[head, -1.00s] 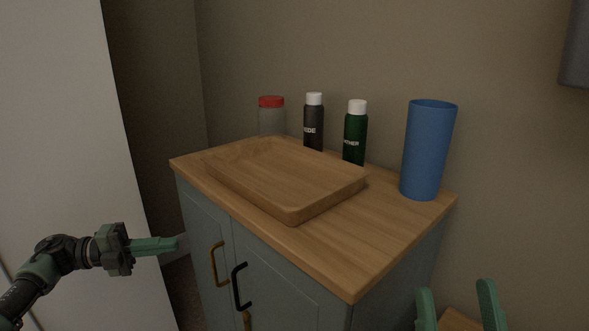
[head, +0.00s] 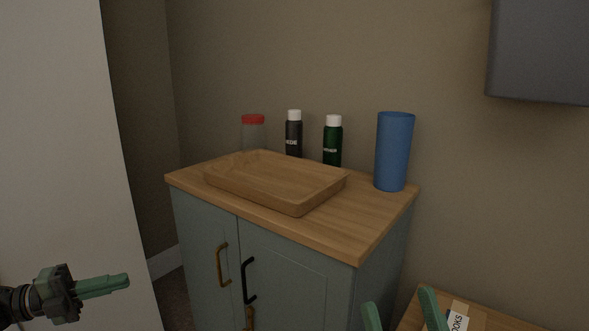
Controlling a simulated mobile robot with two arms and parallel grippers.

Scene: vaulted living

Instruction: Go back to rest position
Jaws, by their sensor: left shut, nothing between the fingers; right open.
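My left gripper (head: 127,281) is at the lower left, in front of the white panel and left of the cabinet. It is shut and empty, its green fingers together and pointing right. My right gripper (head: 400,306) shows only its two green fingers at the bottom edge, right of the cabinet. They stand apart with nothing between them. Neither gripper touches the cabinet.
A grey-blue cabinet (head: 292,273) with a wooden top bears a wooden tray (head: 275,182), a red-lidded jar (head: 253,134), a dark bottle (head: 294,137), a green bottle (head: 332,143) and a blue cup (head: 393,152). A labelled box (head: 480,320) is at lower right. A grey panel (head: 540,50) hangs upper right.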

